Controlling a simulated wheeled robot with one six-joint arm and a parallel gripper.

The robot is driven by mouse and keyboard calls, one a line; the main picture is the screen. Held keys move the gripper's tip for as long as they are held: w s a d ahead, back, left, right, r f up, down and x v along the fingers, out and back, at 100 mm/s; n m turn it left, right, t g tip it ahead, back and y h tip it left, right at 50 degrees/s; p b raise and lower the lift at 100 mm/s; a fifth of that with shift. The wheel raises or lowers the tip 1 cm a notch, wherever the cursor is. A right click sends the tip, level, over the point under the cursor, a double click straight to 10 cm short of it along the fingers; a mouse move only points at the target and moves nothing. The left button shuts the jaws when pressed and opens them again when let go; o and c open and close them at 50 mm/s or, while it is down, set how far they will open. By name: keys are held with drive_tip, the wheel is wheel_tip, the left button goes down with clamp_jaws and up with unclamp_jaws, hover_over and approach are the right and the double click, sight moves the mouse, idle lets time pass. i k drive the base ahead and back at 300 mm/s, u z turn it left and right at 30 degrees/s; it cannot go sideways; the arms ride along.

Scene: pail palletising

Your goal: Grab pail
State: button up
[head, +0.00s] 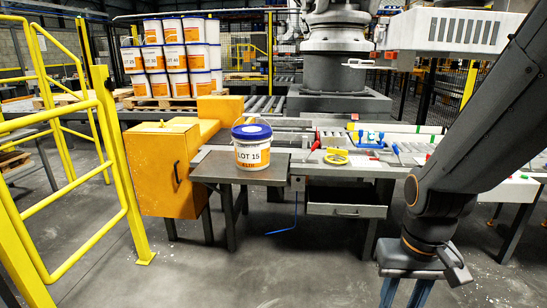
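A white pail (252,148) with a blue lid and an orange label reading "LOT 15" stands upright near the left end of the grey workbench (222,170). Nothing touches it from above. My gripper (404,297) hangs at the lower right of the head view, pointing down, in front of the bench and well to the right of the pail. Two fingers show apart with floor visible between them, and no object shows there. The fingertips run to the bottom edge of the picture.
Tools, a yellow tape roll (336,157) and a blue tray (371,139) lie on the bench right of the pail. An orange cabinet (168,170) and yellow railing (118,180) stand left. Stacked pails (172,57) sit on a pallet behind. Floor in front is clear.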

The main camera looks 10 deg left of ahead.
sight(252, 142)
drive_tip(key=u, duration=0.05)
drive_tip(key=i, duration=2.25)
drive_tip(key=u, duration=1.7)
